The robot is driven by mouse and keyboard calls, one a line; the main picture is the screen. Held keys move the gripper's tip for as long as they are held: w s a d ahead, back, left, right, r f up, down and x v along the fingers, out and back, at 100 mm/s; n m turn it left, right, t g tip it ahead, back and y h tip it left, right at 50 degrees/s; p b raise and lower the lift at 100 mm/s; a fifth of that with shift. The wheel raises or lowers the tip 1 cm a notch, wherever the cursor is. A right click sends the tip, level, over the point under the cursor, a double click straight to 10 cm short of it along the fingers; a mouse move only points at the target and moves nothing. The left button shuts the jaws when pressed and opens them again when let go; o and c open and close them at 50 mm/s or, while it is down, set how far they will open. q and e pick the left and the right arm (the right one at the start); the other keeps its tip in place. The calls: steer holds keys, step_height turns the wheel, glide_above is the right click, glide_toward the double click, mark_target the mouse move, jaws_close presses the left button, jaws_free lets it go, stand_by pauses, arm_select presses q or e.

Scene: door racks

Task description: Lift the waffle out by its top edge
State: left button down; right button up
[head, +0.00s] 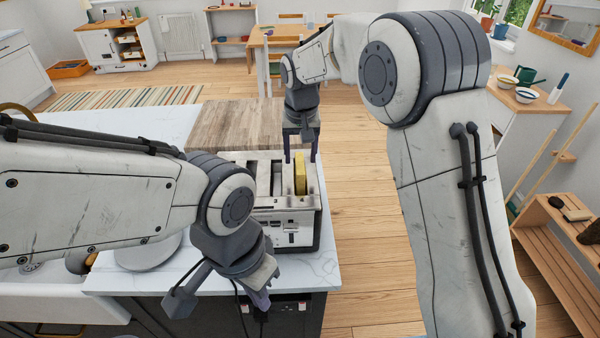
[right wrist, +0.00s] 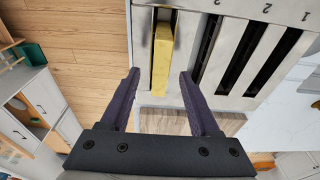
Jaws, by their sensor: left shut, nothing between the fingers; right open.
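The yellow waffle (head: 300,173) stands upright in the rightmost slot of the metal toaster (head: 287,228), with its top edge showing above the slot. It also shows in the right wrist view (right wrist: 162,58). My right gripper (head: 301,158) is open above the toaster's far end. In the right wrist view its two fingers (right wrist: 160,88) stand apart on either side of the waffle's near end, touching nothing that I can make out. My left gripper (head: 222,296) is shut and empty, in front of the toaster over the counter's front edge. The waffle's lower part is hidden in the slot.
The toaster stands near the right edge of the white counter (head: 331,255). Its other slots (right wrist: 240,58) look empty and dark. A wooden board (head: 235,122) lies behind it. A round white plate-like thing (head: 147,255) lies left, partly behind my left arm. Open floor lies to the right.

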mark_target(300, 163)
steer(key=shift+w+f+p, duration=0.15)
steer(key=shift+f+p, duration=0.15)
steer(key=shift+f, duration=0.6)
steer(key=shift+w+f+p, duration=0.15)
steer(key=shift+f+p, duration=0.1)
steer(key=shift+f, duration=0.65)
steer(key=shift+f, duration=0.25)
jaws_close()
